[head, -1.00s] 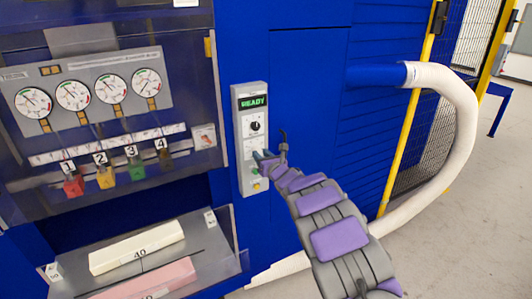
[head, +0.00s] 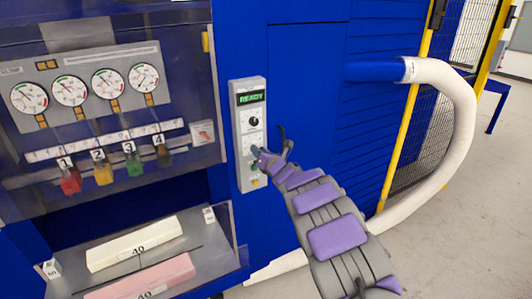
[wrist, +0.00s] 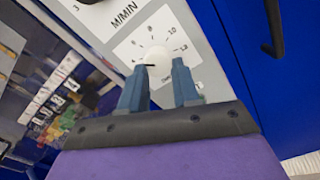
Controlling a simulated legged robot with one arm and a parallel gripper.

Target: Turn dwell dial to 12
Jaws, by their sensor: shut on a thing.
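The dwell dial (wrist: 157,58) is a pale round knob on a white scale plate, with numbers up to 12 around its upper side. The 12 (wrist: 183,47) is at the right of the scale. A short dark mark shows on the knob's left side; I cannot read which number it points at. My gripper (wrist: 159,72) has its two blue-grey fingers on either side of the knob, shut on it. In the head view my gripper (head: 257,152) is at the middle of the grey control panel (head: 242,178) and hides the dial.
A READY display (head: 250,97) and a black upper knob (head: 253,121) are above my gripper. A green button (head: 254,168) is just below. A black handle (wrist: 273,28) is on the blue door at right. White (head: 135,242) and pink (head: 150,278) foam blocks lie at left.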

